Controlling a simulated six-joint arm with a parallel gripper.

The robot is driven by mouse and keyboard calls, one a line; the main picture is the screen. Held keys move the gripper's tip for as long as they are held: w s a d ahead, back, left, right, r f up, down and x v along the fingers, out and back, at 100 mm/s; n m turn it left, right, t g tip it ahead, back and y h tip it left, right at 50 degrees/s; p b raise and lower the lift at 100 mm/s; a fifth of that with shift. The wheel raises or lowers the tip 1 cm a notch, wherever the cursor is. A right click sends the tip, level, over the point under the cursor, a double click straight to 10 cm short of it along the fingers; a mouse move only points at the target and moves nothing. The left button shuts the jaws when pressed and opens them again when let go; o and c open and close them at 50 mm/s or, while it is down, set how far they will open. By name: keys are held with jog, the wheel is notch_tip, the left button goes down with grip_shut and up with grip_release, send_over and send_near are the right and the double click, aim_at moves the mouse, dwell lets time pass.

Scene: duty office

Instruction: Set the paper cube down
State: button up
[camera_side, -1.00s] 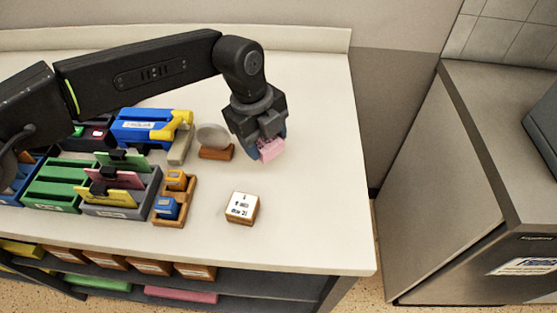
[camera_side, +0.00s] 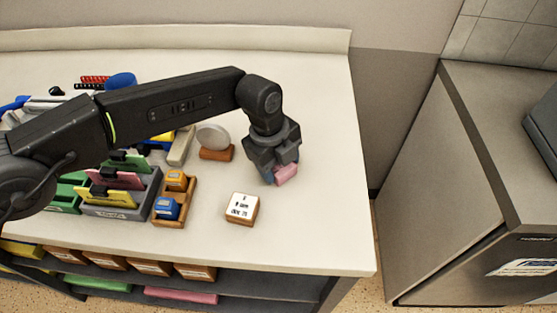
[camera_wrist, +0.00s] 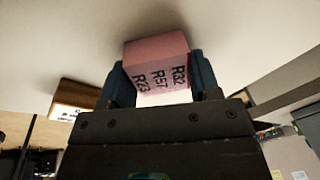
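The paper cube (camera_side: 286,174) is pink. In the wrist view the pink cube (camera_wrist: 157,62) shows dark printed lettering on one face and sits between the two blue fingers of my gripper (camera_wrist: 160,85), which touch its sides. In the side view my gripper (camera_side: 279,174) points down over the right part of the pale counter (camera_side: 320,220), holding the cube. Whether the cube's underside touches the counter cannot be told.
A white-topped wooden block with lettering (camera_side: 242,208) stands in front and left of the cube. A wooden holder with small stamps (camera_side: 174,205), a grey card tray (camera_side: 125,210) and a round grey piece on a brown base (camera_side: 214,142) lie further left. Counter to the right is clear.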

jog(key=o, duration=0.5)
jog(key=shift+c, duration=0.2)
notch_tip(320, 180, up, 12)
jog(key=a, duration=0.2)
jog(key=shift+s, duration=0.1)
